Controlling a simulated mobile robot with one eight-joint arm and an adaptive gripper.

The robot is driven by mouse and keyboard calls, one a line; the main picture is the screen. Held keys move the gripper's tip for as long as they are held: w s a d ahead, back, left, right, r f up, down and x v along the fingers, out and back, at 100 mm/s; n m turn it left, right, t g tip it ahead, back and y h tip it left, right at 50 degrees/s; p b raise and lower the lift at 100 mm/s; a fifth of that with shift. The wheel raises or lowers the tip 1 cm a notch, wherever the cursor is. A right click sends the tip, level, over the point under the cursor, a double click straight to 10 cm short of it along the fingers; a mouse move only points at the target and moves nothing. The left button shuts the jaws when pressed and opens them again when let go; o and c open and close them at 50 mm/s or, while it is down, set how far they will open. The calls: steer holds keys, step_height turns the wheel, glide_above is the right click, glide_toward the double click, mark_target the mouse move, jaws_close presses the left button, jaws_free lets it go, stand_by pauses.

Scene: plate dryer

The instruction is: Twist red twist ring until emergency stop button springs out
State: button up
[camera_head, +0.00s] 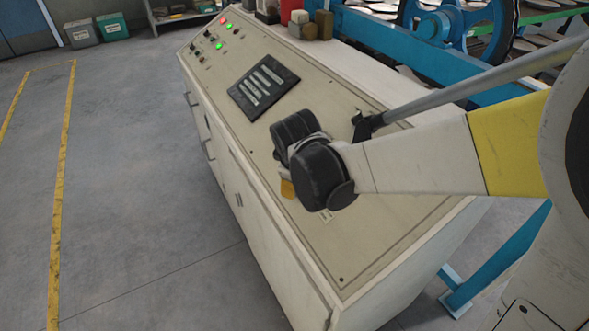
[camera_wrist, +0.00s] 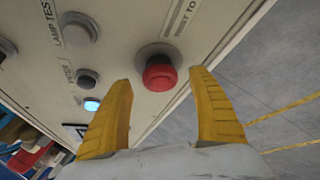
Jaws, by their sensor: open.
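The red emergency stop button with its red twist ring (camera_wrist: 159,75) sits on the beige panel in the wrist view, seen ahead of my gripper. It stands on a dark round base. My gripper (camera_wrist: 164,88) has two yellow fingers spread wide, with the button between and beyond their tips; no contact shows. In the head view the button is hidden behind my arm, and only a bit of a yellow finger of my gripper (camera_head: 287,188) shows below the black wrist joints.
The control console (camera_head: 300,235) carries a dark label plate (camera_head: 263,85) and lit red and green lamps at its far end. In the wrist view, a grey button (camera_wrist: 78,29) and a lit lamp (camera_wrist: 91,104) lie left of the red button. Open floor lies left of the console.

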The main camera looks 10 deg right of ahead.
steer(key=v, duration=0.8)
steer(key=shift+s+r, duration=0.15)
steer(key=shift+r, duration=0.25)
